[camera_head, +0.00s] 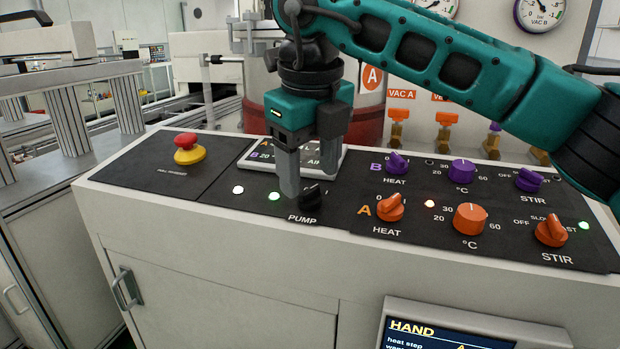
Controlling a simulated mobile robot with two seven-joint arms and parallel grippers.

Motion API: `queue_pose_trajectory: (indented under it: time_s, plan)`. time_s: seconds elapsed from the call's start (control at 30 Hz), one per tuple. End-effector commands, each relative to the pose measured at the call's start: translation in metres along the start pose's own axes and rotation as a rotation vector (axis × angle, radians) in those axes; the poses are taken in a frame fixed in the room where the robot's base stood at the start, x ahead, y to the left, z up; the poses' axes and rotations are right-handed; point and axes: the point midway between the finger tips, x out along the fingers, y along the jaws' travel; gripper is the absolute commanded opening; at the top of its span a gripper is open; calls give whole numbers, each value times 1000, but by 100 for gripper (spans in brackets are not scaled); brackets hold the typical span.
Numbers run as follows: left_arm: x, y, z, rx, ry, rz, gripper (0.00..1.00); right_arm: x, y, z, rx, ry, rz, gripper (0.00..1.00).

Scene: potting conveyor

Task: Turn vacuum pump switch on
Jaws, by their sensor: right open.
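The pump switch (312,196) is a black knob on the dark control panel, with the label PUMP just below it. My right gripper (303,182) reaches down from above to this knob with its fingers open. One grey finger stands just left of the knob, close to it or touching; I cannot tell which. The other finger is mostly hidden, and part of the knob's top is covered, so its pointing direction is not clear. A green light (274,196) and a white light (238,189) glow left of the knob. My left gripper does not show.
A red emergency button (187,146) on a yellow base stands at the panel's left. Orange heat knob A (390,208) and purple heat knob B (397,163) are close on the right. A small screen (292,155) lies behind the gripper. A vessel (365,126) stands behind.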

Motion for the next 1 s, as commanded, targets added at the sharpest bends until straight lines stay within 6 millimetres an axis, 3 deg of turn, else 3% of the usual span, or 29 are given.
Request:
queue_pose_trajectory:
  time_s: [0.2, 0.4, 0.6, 1.0]
  plan:
    - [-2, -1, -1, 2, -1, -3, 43, -53, 0, 1, -1, -3, -2, 63]
    - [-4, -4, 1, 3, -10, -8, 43, -88, 0, 1, 0, -2, -1, 63]
    - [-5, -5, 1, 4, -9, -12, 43, -101, 0, 0, -1, 0, -1, 63]
    - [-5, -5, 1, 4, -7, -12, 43, -102, 0, 0, -1, 0, -1, 63]
